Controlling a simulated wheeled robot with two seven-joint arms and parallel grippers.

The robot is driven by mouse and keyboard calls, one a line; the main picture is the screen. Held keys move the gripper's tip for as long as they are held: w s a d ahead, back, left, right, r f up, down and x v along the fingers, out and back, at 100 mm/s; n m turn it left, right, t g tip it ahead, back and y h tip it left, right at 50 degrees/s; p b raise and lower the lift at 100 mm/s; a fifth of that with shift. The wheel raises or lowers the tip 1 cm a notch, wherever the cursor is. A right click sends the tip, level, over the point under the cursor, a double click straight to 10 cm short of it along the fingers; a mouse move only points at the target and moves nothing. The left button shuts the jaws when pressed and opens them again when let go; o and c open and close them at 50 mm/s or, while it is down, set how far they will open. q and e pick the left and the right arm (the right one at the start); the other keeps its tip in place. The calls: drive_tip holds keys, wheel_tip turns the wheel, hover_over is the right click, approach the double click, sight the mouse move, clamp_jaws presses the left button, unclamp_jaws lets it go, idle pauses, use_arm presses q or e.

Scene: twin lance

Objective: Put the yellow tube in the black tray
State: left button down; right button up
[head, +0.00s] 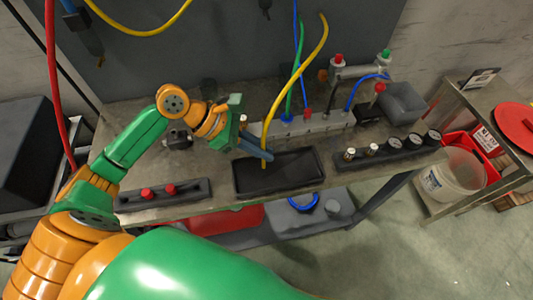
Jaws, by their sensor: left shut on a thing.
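The yellow tube (282,83) arcs down from the upper right, and its lower end is in front of the left part of the black tray (302,170). My left gripper (264,153) comes in from the left with its blue-grey fingers shut on the yellow tube near that lower end. The tube's end shows just below the fingers, over the tray. I cannot tell whether it touches the tray floor. The tray lies on the workbench and no other thing shows in it. My right gripper is not in view.
On the workbench (225,185), a manifold (318,123) with green and blue tubes stands behind the tray. A strip with several gauges (378,157) lies right of it, and a strip with red knobs (170,192) lies left. A white bucket (452,178) is at far right.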

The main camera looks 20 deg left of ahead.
use_arm(q)
drive_tip(key=shift+w+d+f, duration=0.1)
drive_tip(key=shift+w+f, duration=0.15)
drive_tip(key=shift+f, duration=0.9)
drive_tip(key=shift+w+f, duration=0.25)
drive_tip(key=shift+f, duration=0.9)
drive_tip(key=c, duration=1)
unclamp_jaws()
drive_tip(key=shift+f, duration=0.1)
drive_tip(key=shift+o, duration=0.2)
drive_tip(key=v, duration=1.2)
drive_tip(key=shift+b, duration=0.3)
